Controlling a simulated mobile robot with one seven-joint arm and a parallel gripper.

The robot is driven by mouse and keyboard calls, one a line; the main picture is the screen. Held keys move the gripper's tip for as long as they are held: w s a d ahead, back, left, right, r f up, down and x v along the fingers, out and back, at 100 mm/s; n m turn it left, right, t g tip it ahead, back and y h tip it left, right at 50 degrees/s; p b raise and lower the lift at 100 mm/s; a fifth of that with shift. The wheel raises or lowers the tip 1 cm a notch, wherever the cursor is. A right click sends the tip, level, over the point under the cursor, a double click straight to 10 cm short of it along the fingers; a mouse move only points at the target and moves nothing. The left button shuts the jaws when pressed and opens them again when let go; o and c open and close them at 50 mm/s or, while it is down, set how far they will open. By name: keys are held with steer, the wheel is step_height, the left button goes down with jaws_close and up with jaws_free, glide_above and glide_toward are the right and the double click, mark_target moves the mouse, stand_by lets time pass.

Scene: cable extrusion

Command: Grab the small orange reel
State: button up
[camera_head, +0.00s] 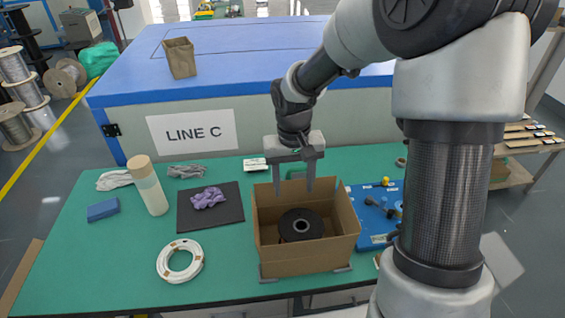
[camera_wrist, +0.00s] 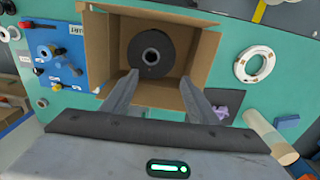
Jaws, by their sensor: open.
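A black reel (camera_head: 301,225) with a pale hub lies inside an open cardboard box (camera_head: 292,262) on the green table. The reel also shows in the wrist view (camera_wrist: 152,68), inside the box (camera_wrist: 205,42). I see no clearly orange reel in either view. My gripper (camera_head: 294,187) points down above the back part of the box, fingers spread and empty. In the wrist view its fingertips (camera_wrist: 158,79) appear on either side of the reel's near edge, apart from it. I cannot tell exactly how high they are above the reel.
A blue panel with fittings (camera_head: 372,222) stands right of the box. A blue-topped LINE C machine (camera_head: 215,75) stands behind.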

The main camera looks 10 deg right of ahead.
glide_above(289, 227)
step_height(289, 227, down, 14)
steer(key=shift+a+r, duration=0.1)
steer(key=shift+f, duration=3.1)
steer(key=c, duration=1.1)
